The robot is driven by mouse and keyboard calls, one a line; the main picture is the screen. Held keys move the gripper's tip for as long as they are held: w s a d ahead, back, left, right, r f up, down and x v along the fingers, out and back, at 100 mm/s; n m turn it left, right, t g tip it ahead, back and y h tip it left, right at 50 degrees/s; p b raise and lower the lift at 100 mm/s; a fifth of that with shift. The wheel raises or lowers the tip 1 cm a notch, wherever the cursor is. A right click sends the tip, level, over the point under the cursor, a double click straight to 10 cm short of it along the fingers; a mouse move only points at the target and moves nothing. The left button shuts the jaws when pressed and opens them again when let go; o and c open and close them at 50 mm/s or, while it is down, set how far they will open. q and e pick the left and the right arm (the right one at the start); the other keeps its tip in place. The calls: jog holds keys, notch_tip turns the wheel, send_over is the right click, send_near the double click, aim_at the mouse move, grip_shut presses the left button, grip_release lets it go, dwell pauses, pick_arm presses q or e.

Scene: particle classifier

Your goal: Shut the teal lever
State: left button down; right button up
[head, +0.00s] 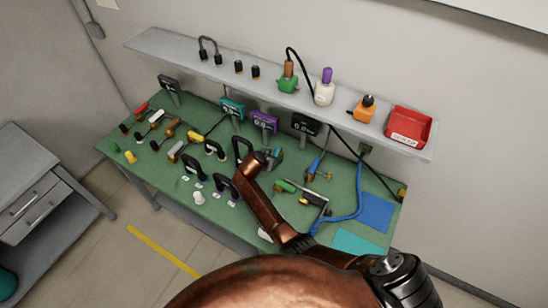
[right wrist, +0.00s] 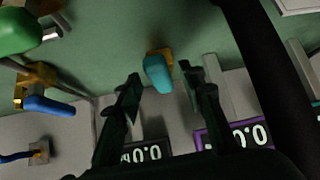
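The teal lever (right wrist: 158,76) shows in the right wrist view, on a brass-coloured valve body (right wrist: 164,54) over the green bench top. In the head view the teal lever (head: 278,153) is small, just beside the end of my copper-coloured arm. My right gripper (right wrist: 160,82) is open, with one dark finger on each side of the teal lever. The lever shows in the gap between the fingertips; I cannot tell whether either finger touches it. In the head view the right gripper (head: 270,160) is small and partly hidden by the arm. My left gripper is not in view.
A green handle (right wrist: 18,32) and a blue lever (right wrist: 48,106) are left of the fingers in the right wrist view. Displays, one purple-framed (right wrist: 235,134), stand behind. In the head view, black handles (head: 226,189) and a shelf (head: 180,48) with bottles and a red bin (head: 408,124) crowd the bench.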

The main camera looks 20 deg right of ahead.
notch_tip(320, 180, up, 10)
dwell(0.5)
jog(key=shift+c, duration=0.7)
